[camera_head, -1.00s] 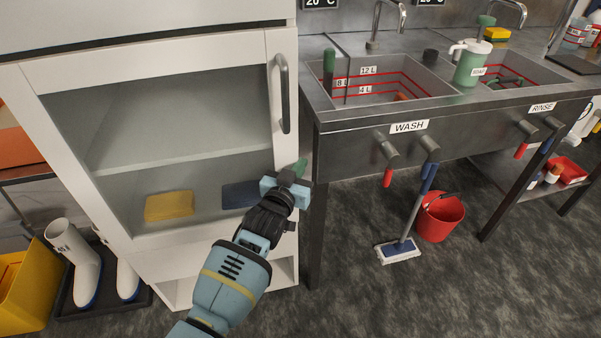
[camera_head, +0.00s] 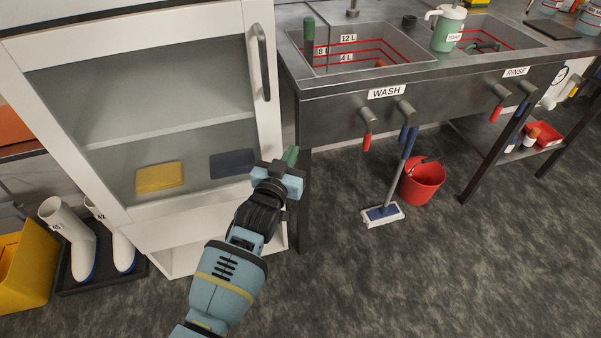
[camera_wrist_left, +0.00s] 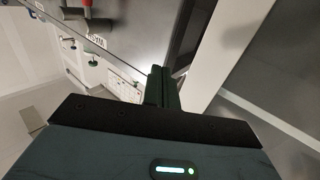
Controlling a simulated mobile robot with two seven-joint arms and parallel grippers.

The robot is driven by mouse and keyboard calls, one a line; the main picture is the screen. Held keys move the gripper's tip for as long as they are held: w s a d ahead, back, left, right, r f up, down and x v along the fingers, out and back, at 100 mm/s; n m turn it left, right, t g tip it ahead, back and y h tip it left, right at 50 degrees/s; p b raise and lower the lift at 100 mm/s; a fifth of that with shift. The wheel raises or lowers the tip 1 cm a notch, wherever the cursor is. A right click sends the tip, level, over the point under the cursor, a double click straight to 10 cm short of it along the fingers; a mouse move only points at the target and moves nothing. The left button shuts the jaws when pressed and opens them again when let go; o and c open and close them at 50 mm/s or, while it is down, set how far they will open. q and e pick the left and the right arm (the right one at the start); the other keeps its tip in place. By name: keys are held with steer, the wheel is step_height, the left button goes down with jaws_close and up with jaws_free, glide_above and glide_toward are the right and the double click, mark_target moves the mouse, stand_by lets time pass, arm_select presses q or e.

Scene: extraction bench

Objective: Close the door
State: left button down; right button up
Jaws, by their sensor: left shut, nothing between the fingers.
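The glass door (camera_head: 265,120) with a white frame is on the front of the white cabinet, at the left in the head view. Its dark vertical handle (camera_head: 261,62) is near the upper right corner. The door looks flush or nearly flush with the cabinet; I cannot tell if a small gap is left. My left gripper (camera_head: 290,156) is shut and empty at the door's lower right edge, below the handle. I cannot tell whether it touches the frame. The wrist view shows its dark green fingers (camera_wrist_left: 162,88) together, beside a pale frame edge. My right gripper is not in view.
A yellow sponge (camera_head: 160,177) and a dark blue one (camera_head: 232,163) lie behind the glass. A steel sink bench (camera_head: 335,120) stands close to the right. A mop (camera_head: 383,213) and red bucket (camera_head: 423,180) are under it. White boots (camera_head: 70,235) stand at the left.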

arm_select(q)
steer(key=s+d, duration=0.1)
steer(key=s, duration=0.4)
steer(key=shift+s+d, duration=0.35)
steer(key=shift+s, duration=0.05)
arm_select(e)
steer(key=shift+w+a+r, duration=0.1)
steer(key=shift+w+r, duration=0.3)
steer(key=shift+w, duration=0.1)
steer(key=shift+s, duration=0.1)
